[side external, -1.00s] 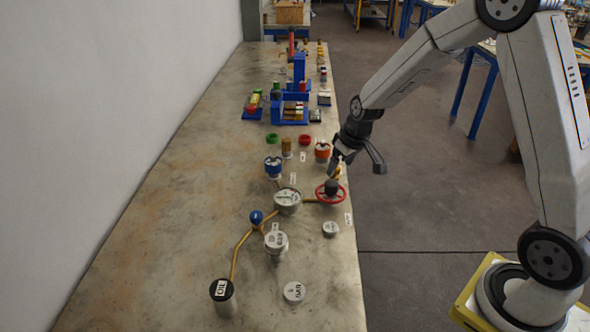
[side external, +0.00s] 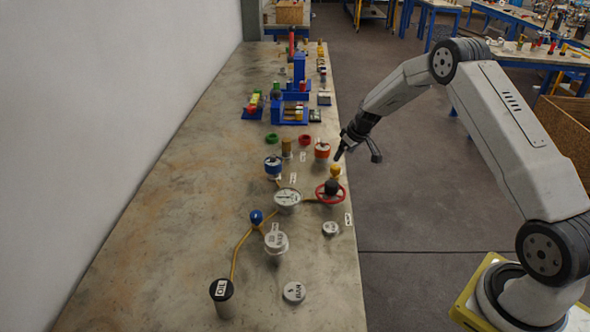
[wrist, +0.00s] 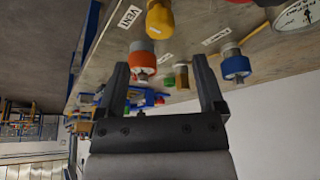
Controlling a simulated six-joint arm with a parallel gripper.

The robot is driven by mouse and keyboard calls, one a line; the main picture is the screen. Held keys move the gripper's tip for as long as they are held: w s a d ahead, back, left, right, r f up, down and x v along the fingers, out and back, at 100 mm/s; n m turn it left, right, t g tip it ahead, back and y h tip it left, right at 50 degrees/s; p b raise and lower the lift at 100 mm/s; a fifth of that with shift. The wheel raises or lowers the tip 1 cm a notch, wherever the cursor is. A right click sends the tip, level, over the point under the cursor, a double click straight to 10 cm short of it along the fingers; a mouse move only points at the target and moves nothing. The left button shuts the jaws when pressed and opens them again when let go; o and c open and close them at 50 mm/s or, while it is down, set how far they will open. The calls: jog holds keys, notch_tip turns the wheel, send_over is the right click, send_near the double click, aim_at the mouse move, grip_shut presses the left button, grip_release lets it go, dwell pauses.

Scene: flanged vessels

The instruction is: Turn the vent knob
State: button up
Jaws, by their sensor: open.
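A VENT label (wrist: 130,17) lies on the bench in the wrist view, close to a yellow knob (wrist: 160,20) and an orange-red knob (wrist: 142,57). I cannot tell for sure which of the two it names. In the side view, the yellow knob (side external: 335,171) stands near the bench's right edge, with the orange knob (side external: 322,150) just behind it. My gripper (side external: 357,155) is open and empty, above and to the right of the yellow knob, apart from it. In the wrist view, the orange knob appears between my gripper's fingers (wrist: 159,66).
A red handwheel (side external: 329,195) stands in front of the yellow knob, with a gauge (side external: 287,198) to its left. A blue knob (side external: 272,166) stands left of the orange one. Blue racks (side external: 291,112) are farther back. The left bench top is clear beside the wall.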

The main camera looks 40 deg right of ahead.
aim_at(336, 167)
jog(key=shift+f, duration=0.15)
jog(key=shift+x, duration=3.75)
grip_shut()
